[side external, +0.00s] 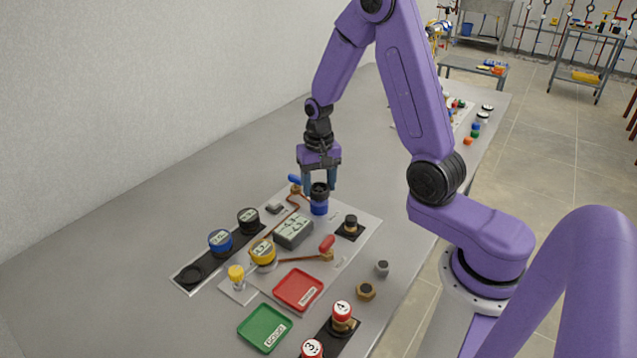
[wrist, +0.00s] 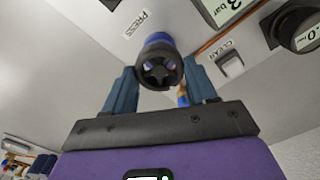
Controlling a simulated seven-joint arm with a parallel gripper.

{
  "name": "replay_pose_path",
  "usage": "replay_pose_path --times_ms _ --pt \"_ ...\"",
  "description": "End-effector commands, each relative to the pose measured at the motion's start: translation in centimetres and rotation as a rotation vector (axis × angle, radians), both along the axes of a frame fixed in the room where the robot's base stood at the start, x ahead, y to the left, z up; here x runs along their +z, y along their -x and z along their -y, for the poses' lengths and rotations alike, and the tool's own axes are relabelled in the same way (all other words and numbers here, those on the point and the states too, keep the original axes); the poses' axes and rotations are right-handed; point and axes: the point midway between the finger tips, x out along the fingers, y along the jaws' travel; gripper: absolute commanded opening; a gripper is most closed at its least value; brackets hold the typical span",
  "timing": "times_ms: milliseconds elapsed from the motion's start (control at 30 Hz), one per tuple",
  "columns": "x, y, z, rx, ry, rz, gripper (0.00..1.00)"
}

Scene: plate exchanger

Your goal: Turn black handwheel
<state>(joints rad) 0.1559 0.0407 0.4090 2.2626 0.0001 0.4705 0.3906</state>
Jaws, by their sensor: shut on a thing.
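The black handwheel (side external: 320,189) sits on top of a blue body (side external: 319,208) near the back edge of the panel. In the wrist view the handwheel (wrist: 159,70) shows its spokes between my two blue-grey fingers. My gripper (side external: 319,183) points down from above and is shut on the handwheel, one finger on each side. In the wrist view my gripper (wrist: 162,88) hides part of the surface around the wheel. The exact contact of the fingertips is hard to see.
A blue-handled valve (side external: 295,181) stands close on the left of my gripper. A grey display box (side external: 293,232), a black knob (side external: 350,224) and a red-handled valve (side external: 327,245) are nearby. Red (side external: 299,290) and green (side external: 264,329) trays lie in front.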

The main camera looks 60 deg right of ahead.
Motion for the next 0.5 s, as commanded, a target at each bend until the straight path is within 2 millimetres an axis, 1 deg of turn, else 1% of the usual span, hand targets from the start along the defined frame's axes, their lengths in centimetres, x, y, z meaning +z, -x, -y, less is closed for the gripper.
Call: replay_pose_path --times_ms 200,500 --pt "0.09 -0.07 0.04 -0.207 0.0 0.004 0.26" --pt "0.09 -0.01 0.11 -0.468 0.0 0.004 0.26"
